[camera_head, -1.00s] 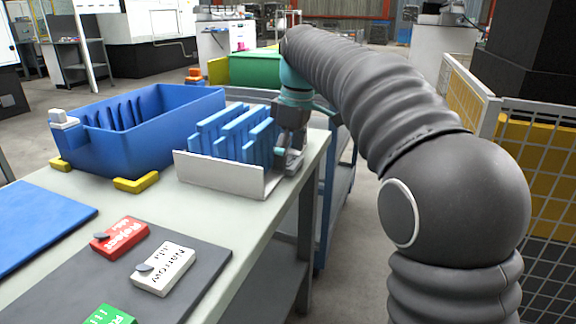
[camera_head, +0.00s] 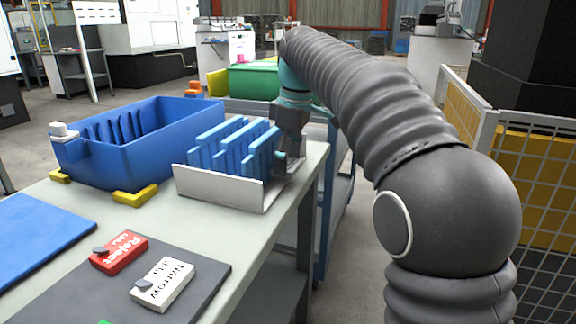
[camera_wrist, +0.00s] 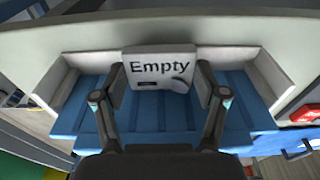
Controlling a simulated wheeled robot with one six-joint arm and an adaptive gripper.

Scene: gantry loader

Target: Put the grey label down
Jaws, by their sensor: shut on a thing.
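The grey label (camera_wrist: 158,70), a small light grey plate marked "Empty" with a darker round knob, is between the fingers of my gripper (camera_wrist: 160,86) in the wrist view. My gripper is shut on it. In the head view my gripper (camera_head: 288,163) is at the right end of a pale tray (camera_head: 215,190) with upright blue slats (camera_head: 228,152). The label is hidden there. In the wrist view the label is in front of the tray's pale wall and over the blue slats (camera_wrist: 160,119); I cannot tell whether it touches them.
A blue bin (camera_head: 170,150) stands left of the tray on yellow corner blocks. A red "Reject" label (camera_head: 119,253) and a white "Narrow" label (camera_head: 162,285) lie on a dark mat (camera_head: 75,290). A blue mat (camera_head: 35,235) lies at left. A mesh fence (camera_head: 530,220) stands at right.

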